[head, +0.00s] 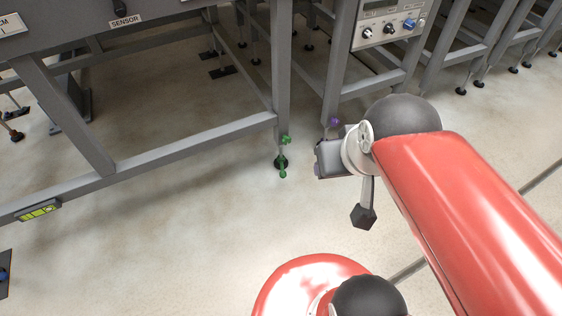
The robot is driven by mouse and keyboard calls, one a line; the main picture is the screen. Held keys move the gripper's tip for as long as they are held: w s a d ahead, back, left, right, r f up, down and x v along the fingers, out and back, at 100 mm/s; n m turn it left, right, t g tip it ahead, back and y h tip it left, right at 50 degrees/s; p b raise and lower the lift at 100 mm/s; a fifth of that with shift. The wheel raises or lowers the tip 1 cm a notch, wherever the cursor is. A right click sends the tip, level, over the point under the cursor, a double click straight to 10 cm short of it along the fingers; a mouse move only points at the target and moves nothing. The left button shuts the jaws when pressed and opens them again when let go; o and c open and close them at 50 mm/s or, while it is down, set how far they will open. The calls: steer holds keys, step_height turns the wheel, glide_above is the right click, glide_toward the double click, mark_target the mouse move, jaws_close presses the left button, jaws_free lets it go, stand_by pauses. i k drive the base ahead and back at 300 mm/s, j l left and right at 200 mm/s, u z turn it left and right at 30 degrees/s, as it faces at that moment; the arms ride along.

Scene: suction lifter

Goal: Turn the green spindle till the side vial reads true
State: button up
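The green spindle (282,172) is at the foot of a grey frame leg, low near the floor, with a green part above it on the same leg. The side vial (38,211) is a yellow-green level on the lower rail at the left; its bubble is too small to read. My gripper (318,160) is a dark block at the end of my red arm, a little right of the spindle in the picture. I see no contact between them. Its fingers are too small and turned away to show whether they are open.
A purple knob (334,121) shows on the neighbouring frame's leg, just behind my gripper. A control panel (388,23) with knobs is above. More grey frames with dark feet stand at the upper right. The floor (180,240) in front of the left frame is clear.

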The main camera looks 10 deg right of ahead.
mark_target(283, 174)
steer(key=u, duration=1.5)
steer(key=i+l+z, duration=0.45)
steer(key=i+l, duration=0.05)
steer(key=i, duration=0.1)
